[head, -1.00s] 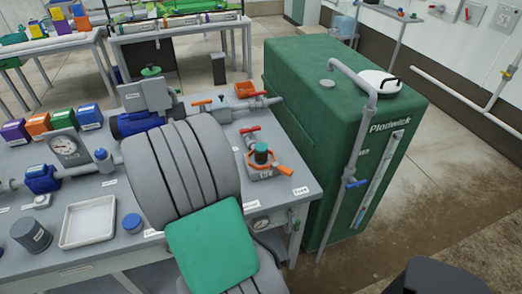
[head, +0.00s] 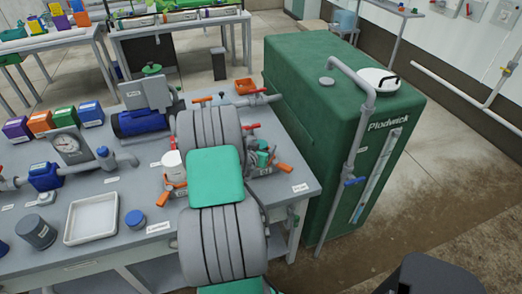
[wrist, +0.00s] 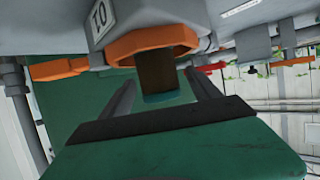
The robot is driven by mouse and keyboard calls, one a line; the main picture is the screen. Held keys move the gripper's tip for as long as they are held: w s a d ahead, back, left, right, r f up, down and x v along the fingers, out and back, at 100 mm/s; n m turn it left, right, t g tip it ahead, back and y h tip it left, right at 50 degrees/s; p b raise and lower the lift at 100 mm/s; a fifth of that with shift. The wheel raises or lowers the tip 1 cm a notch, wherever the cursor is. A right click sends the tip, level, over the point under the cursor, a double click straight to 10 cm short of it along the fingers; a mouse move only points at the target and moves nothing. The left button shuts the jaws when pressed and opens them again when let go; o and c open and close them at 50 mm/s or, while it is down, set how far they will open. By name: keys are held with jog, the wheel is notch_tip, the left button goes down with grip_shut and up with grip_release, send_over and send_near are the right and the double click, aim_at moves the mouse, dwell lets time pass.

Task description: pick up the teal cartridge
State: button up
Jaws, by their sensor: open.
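The teal cartridge (head: 263,147) stands in a grey holder with an orange collar near the right end of the bench; my gripper partly hides it. In the wrist view the cartridge (wrist: 156,75) shows as a short brownish body with a teal edge, sticking out of the orange collar (wrist: 150,45). My gripper (wrist: 160,83) is open, with one finger on each side of the cartridge. I cannot tell whether either finger touches it. In the head view my gripper (head: 256,162) is beside the holder, mostly hidden by my own arm.
The green tank (head: 340,110) stands close to the right of the bench. A blue pump (head: 135,122) and red- and orange-handled valves sit behind the holder. A white cup-like part (head: 172,165) is left of my arm. A white tray (head: 91,219) lies at the left.

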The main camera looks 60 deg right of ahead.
jog(key=c, duration=1.5)
jog(key=shift+c, duration=0.2)
jog(key=shift+r, duration=0.15)
